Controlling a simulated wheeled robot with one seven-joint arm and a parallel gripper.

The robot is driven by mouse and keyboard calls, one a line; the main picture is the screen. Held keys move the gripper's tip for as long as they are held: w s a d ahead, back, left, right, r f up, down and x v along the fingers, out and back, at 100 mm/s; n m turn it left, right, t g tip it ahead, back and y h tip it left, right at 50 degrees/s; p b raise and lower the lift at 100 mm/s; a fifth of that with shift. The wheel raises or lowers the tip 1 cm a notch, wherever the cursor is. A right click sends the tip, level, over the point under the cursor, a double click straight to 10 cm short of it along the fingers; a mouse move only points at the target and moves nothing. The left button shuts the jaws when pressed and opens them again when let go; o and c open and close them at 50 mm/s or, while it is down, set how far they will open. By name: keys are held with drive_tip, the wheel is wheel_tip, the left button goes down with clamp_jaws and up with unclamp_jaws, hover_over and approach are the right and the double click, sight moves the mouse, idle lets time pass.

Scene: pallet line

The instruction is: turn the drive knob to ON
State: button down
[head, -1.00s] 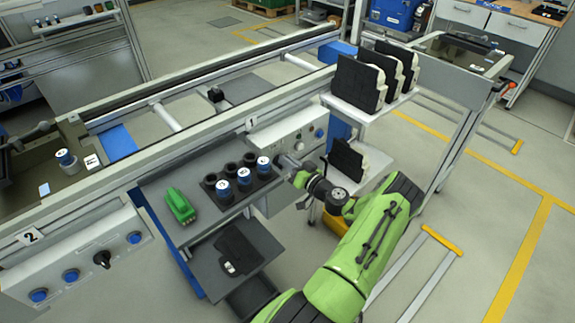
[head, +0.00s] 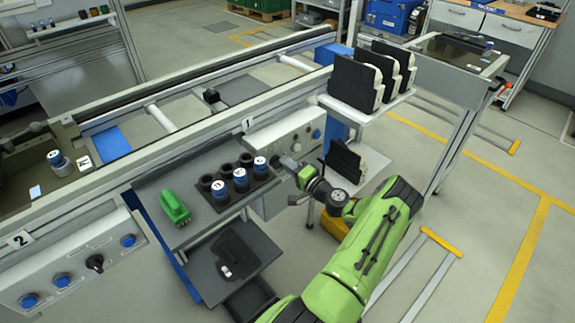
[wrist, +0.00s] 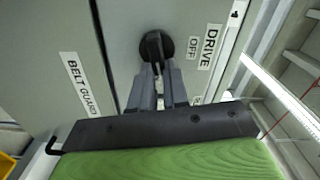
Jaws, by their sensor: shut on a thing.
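The drive knob (wrist: 157,45) is a round black knob with a raised bar, on a grey panel in the wrist view. Its bar runs roughly up and down in that picture. The labels DRIVE (wrist: 210,45) and OFF (wrist: 192,48) are to its right. Another small label lower right is mostly hidden by my gripper, so I cannot read it. My gripper (wrist: 158,75) is shut on the knob's bar, one finger on each side. In the head view my gripper (head: 284,161) is at the station 1 panel, and the gripped knob is hidden there.
A BELT GUARD label (wrist: 80,85) is left of a dark gap. In the head view the control box (head: 285,130) has further knobs and a blue button. Left of my gripper are a dark holder with cups (head: 240,178) and a green part (head: 174,207). A rack with black parts (head: 355,80) stands behind.

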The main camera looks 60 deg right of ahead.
drive_tip(key=shift+f+m, duration=0.25)
drive_tip(key=shift+m, duration=0.95)
